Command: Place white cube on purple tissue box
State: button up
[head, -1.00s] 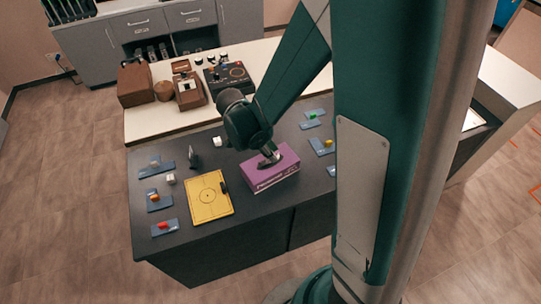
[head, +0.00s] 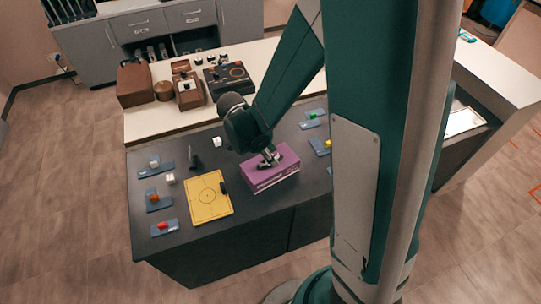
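The purple tissue box (head: 284,164) stands near the front edge of the dark table, right of the yellow board. My gripper (head: 270,161) points down at the top of the box, over its middle. The fingers are small in this view, and I cannot tell whether they are open, hold anything or touch the box. One white cube (head: 217,142) lies on the table left of my arm. Another white cube (head: 171,178) lies left of the yellow board.
The yellow board (head: 211,205) lies left of the box. Blue plates with small coloured blocks line the table's left side (head: 164,228) and right side (head: 311,124). A small dark upright object (head: 194,158) stands behind the board. Brown boxes (head: 135,86) and a dark console (head: 229,76) stand on the white counter behind.

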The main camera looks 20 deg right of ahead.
jog(key=shift+r, duration=0.2)
jog(key=p+v, duration=0.1)
jog(key=v, duration=1.1)
jog(key=shift+p, duration=0.35)
dwell(0.6)
jog(key=s+d+r+n+t+y, duration=0.3)
jog(key=s+r+n+t, duration=0.4)
jog(key=s+r+n, duration=0.6)
jog(key=shift+d+r+n+y, duration=0.2)
jog(key=shift+r+n+y, duration=0.5)
jog(key=shift+r+n, duration=1.25)
jog(key=shift+f+n, duration=0.55)
